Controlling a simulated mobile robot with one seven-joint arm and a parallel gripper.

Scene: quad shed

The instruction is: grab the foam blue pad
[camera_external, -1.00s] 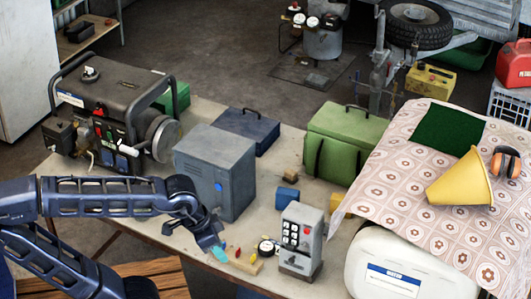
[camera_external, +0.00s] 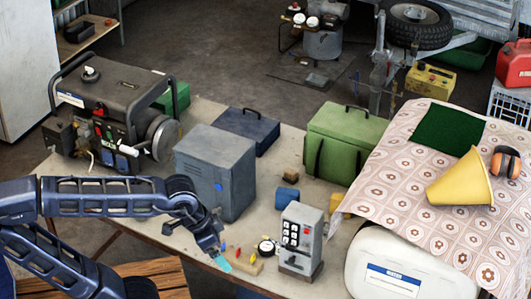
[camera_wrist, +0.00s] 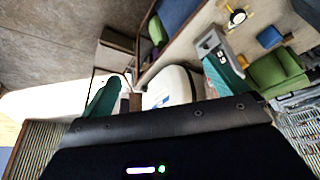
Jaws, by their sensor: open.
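The small blue foam pad (camera_external: 287,198) lies on the table between the grey metal cabinet and the grey keypad box. In the wrist view a small blue block (camera_wrist: 270,37), likely the same pad, shows at the upper right. My gripper (camera_external: 221,262) is low near the table's front edge, left of the keypad box and to the front left of the pad, apart from it. In the wrist view its two teal fingers (camera_wrist: 163,86) are spread wide with nothing held between them.
The grey cabinet (camera_external: 215,170) stands behind my gripper. The keypad box (camera_external: 300,242), a round gauge (camera_external: 267,247) and small coloured pieces on a wooden strip (camera_external: 246,265) are close to its right. A green case (camera_external: 345,142) stands behind the pad, with a small brown block (camera_external: 293,174) nearer.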

